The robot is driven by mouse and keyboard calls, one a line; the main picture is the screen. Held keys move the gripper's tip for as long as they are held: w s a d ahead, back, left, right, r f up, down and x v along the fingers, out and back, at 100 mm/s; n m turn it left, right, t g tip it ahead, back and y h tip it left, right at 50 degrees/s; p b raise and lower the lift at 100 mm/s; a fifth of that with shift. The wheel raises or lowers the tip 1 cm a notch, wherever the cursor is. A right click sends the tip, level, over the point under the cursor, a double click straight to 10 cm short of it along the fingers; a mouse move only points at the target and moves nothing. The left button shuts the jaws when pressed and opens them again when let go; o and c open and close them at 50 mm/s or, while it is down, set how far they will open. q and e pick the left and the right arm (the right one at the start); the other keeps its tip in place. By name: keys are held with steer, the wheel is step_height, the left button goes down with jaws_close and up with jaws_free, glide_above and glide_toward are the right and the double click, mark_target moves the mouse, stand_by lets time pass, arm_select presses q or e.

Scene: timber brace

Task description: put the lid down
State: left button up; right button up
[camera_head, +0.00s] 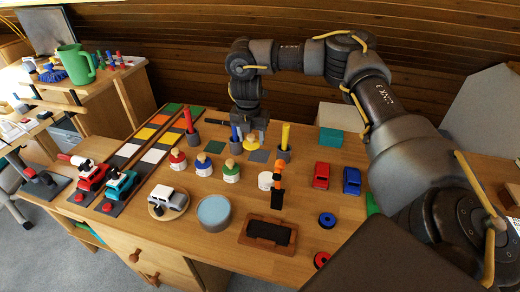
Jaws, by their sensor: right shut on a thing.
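My right gripper (250,134) reaches down from the arm on the right to the back middle of the table. It is shut on a small yellow piece, apparently the lid (250,143), just above or at the tabletop; I cannot tell whether they touch. The fingers partly hide it. White jars with red (177,163), blue (203,166) and green (231,173) tops stand in front and to the left. A plain white jar (265,181) stands in front, to the right. My left gripper is not in view.
Upright markers in holders stand on both sides of the gripper, a blue one (234,134) and a yellow one (285,138).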

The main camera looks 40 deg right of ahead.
steer(key=b, duration=0.1)
glide_toward(260, 154)
steer(key=shift+s+a+f, duration=0.1)
steer(key=shift+a+f, duration=0.35)
steer(key=shift+f, duration=0.25)
steer(key=shift+d+f, duration=0.4)
steer(key=shift+f, duration=0.05)
steer(key=f, duration=0.3)
steer(key=shift+w+d+f+p, duration=0.1)
steer(key=shift+w+d+p, duration=0.2)
steer(key=shift+d, duration=0.05)
steer(key=shift+f, duration=0.4)
steer(key=o, duration=0.9)
steer(key=shift+o, duration=0.2)
steer(key=shift+r, duration=0.25)
arm_select(q)
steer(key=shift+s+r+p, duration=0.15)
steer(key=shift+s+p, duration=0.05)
steer(key=shift+p, duration=0.3)
arm_select(e)
step_height(260, 154, up, 12)
steer(key=s+a, duration=0.1)
steer(key=shift+a+f, duration=0.2)
steer(key=shift+a, duration=0.1)
